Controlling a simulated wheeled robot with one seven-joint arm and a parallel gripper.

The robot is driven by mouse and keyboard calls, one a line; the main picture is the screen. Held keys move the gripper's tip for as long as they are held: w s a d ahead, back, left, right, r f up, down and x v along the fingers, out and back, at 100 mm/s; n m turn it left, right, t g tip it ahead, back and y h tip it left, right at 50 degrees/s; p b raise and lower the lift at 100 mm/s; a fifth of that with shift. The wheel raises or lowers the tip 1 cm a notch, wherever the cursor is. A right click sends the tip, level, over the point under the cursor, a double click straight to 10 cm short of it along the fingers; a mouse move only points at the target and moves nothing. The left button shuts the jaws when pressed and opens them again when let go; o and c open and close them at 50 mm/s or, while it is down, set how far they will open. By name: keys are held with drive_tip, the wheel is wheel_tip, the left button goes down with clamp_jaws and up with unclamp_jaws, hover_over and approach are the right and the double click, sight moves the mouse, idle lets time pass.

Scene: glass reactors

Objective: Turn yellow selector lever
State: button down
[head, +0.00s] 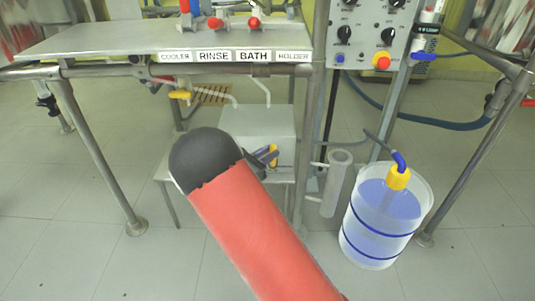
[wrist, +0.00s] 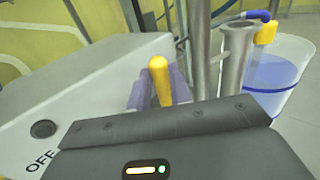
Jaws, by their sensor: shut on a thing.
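The yellow selector lever (wrist: 160,82) stands between the fingers of my gripper (wrist: 158,92) in the wrist view, at the right side of a grey box (wrist: 85,85). In the head view, a bit of the yellow lever (head: 272,154) shows between the dark fingers of my gripper (head: 268,157), in front of the grey box (head: 255,128) under the bench. My gripper is shut on the lever. The lever's base is hidden behind my gripper, and my red arm covers part of the head view.
A bucket (head: 362,232) of bluish liquid with a yellow-capped hose stands to the right. A metal cylinder (head: 337,180) stands between it and the box. The labelled bench (head: 130,40) is above, with a bench leg (head: 95,150) at left. A control panel (head: 367,35) is at upper right.

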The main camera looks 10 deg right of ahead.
sight(286, 156)
drive_tip(key=shift+d+r, duration=0.1)
drive_tip(key=shift+s+d+f+m+g+y+b, duration=0.25)
drive_tip(key=shift+d+m+y+b, duration=0.2)
drive_tip(key=shift+d+m+y, duration=0.5)
drive_tip(key=shift+s+d+f+m+g+y+b, duration=0.15)
drive_tip(key=shift+d+m+g+y+b, duration=0.25)
drive_tip(key=shift+d+m+y, duration=0.55)
drive_tip(key=shift+s+d+f+m+g+y+b, duration=0.2)
drive_tip(key=shift+d+m+y+b, duration=0.4)
drive_tip(key=shift+y, duration=0.5)
drive_tip(key=shift+d, duration=0.1)
drive_tip(key=c, duration=1.3)
unclamp_jaws()
drive_tip(key=p+v, duration=0.1)
drive_tip(key=v, duration=0.6)
drive_tip(key=shift+s+r, duration=0.25)
drive_tip(key=shift+r, duration=0.05)
